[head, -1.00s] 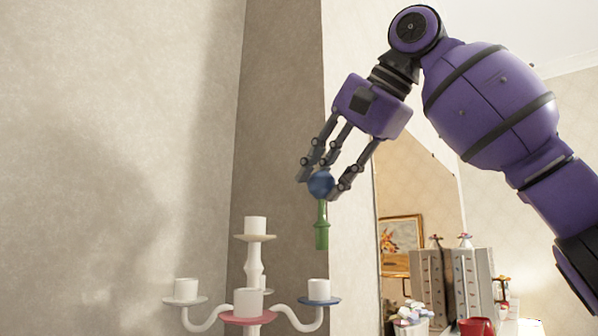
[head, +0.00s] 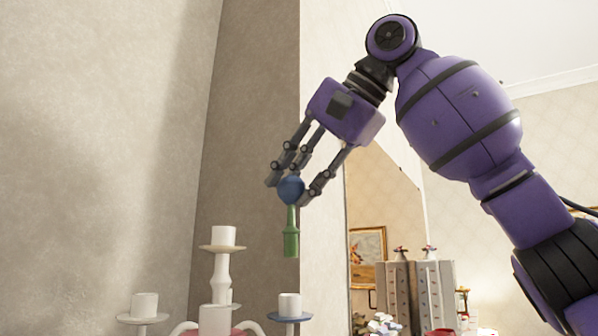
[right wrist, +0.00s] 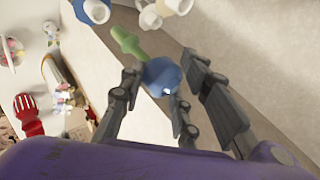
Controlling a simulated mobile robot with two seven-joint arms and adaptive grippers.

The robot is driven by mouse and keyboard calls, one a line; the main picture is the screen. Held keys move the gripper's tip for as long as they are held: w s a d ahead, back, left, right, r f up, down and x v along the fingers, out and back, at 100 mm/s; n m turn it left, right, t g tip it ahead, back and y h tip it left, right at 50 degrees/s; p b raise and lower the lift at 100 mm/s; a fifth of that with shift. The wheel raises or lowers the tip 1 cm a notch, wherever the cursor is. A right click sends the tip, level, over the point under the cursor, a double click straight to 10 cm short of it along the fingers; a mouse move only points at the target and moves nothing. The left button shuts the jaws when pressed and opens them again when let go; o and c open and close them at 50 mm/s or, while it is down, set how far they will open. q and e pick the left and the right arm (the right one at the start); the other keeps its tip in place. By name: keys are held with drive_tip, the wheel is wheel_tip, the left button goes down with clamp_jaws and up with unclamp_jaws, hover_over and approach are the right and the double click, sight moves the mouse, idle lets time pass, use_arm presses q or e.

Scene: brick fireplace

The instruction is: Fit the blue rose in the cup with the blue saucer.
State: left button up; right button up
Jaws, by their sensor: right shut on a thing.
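The blue rose (head: 291,190) has a round blue head and a green stem (head: 291,235) that points down. My right gripper (head: 296,193) is shut on its blue head; the rose also shows between the fingers in the right wrist view (right wrist: 162,76). The stem's lower end hangs in the air above the cup with the blue saucer. That white cup (head: 290,304) stands on the blue saucer (head: 289,318) at the right of a white candelabra, low in the head view. The stem and the cup are apart. My left gripper is not in view.
Other white cups stand on the candelabra: one on a tall middle arm (head: 223,236), one at left (head: 145,305), one in front (head: 214,320) with a reddish saucer. Walls rise behind. A cluttered shelf with grey boxes (head: 415,290) lies at right.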

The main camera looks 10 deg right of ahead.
sight(296, 235)
drive_tip(key=shift+f, duration=2)
drive_tip(key=shift+f, duration=1.75)
drive_tip(key=o, duration=1.2)
drive_tip(key=shift+o, duration=0.2)
drive_tip(key=v, duration=1.2)
drive_tip(key=shift+d, duration=0.1)
